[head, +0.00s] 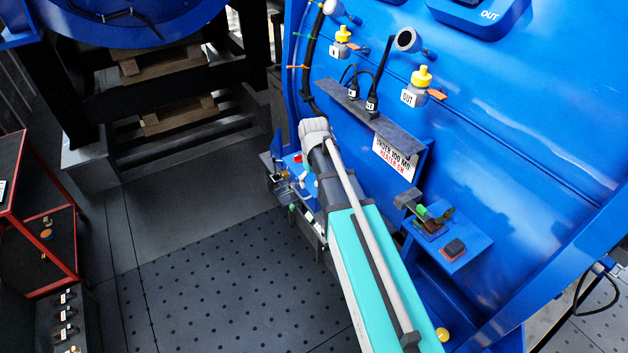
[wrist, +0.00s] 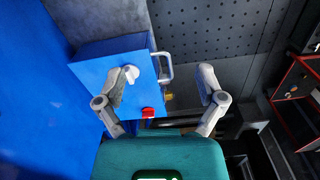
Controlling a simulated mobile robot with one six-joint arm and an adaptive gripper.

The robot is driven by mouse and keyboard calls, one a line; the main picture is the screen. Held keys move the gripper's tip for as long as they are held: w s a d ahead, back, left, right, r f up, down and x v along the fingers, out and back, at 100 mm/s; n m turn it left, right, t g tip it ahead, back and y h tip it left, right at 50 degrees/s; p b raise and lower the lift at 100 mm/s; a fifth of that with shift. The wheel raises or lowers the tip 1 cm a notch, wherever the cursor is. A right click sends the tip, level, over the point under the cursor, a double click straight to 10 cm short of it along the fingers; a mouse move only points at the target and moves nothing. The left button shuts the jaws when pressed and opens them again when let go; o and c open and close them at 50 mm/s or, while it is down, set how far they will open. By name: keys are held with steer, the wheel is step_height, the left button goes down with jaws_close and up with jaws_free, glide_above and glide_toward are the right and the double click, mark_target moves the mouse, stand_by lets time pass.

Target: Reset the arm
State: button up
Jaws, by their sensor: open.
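My gripper (wrist: 167,78) shows in the wrist view with its two grey fingers spread wide and nothing between them. A blue box (wrist: 108,62) with a grey handle (wrist: 162,66), a white knob (wrist: 131,73) and a red button (wrist: 149,112) lies beyond the fingers. The left finger overlaps the box in the picture; I cannot tell if they touch. In the head view my teal and grey arm reaches up from the lower right, in front of the big blue housing (head: 490,150). My gripper is not clearly made out there, being mostly behind the arm.
The housing carries yellow-capped fittings (head: 421,77), a grey shelf with black plugs (head: 358,105), a sign (head: 395,160) and a small blue bracket (head: 452,240). A red-framed cart (head: 40,215) stands at left. The perforated floor (head: 220,285) between is clear.

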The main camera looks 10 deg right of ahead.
steer(key=s+f+m+b, duration=0.1)
steer(key=s+m, duration=0.1)
steer(key=s, duration=1.2)
steer(key=shift+s+f, duration=0.2)
steer(key=shift+s, duration=0.1)
stand_by(0.6)
steer(key=c, duration=0.4)
steer(key=shift+a, duration=0.1)
steer(key=shift+c, duration=0.2)
